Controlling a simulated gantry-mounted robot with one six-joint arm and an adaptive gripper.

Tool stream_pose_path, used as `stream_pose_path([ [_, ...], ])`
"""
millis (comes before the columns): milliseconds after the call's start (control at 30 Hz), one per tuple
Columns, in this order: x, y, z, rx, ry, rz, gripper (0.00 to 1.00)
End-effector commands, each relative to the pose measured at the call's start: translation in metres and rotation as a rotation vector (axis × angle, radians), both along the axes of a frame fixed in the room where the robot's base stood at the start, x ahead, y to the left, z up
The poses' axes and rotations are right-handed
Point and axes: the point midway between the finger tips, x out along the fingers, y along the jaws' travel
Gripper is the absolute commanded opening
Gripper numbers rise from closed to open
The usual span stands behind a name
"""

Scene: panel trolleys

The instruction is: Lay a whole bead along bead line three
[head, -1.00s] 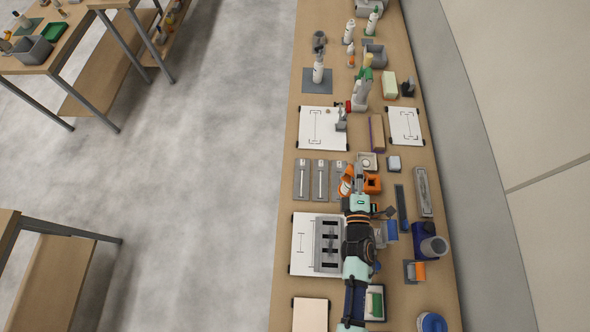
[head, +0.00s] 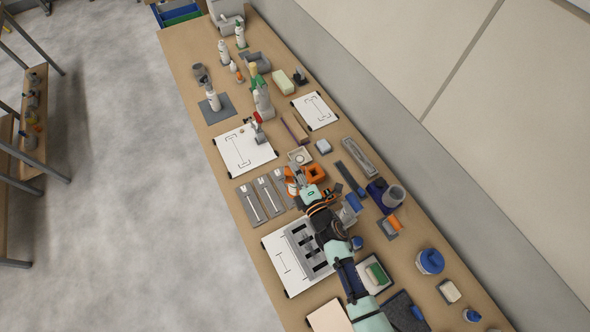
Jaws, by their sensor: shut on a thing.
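Three grey bead plates lie side by side: the left plate (head: 245,204), the middle plate (head: 265,197) and the right plate (head: 282,187). The left and middle plates show a long pale line. On the right plate only a short pale mark shows near its far end. My gripper (head: 296,184) is shut on a small white and orange bottle (head: 292,188), beside the right edge of the right plate. My arm and gripper hide part of the bottle. I cannot tell whether its tip touches the plate, nor see any numbers on the plates.
An orange holder (head: 315,172) stands close right of my gripper. A white panel with a slotted grey fixture (head: 304,249) lies nearer me. Another white panel (head: 240,150) with a spray bottle (head: 263,100) beyond it lies farther off. The bench's left strip is mostly clear.

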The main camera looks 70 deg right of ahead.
Motion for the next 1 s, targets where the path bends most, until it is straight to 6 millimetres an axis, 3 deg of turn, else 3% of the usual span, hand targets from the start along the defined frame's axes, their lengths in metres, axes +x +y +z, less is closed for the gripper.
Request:
stream_pose_path([
  [100, 0.0, 0.0, -0.019, -0.002, -0.002, 0.001, 0.0],
  [500, 0.001, 0.0, -0.06, -0.002, -0.002, 0.001, 0.0],
  [1000, 0.001, 0.0, -0.063, -0.002, -0.002, 0.001, 0.0],
])
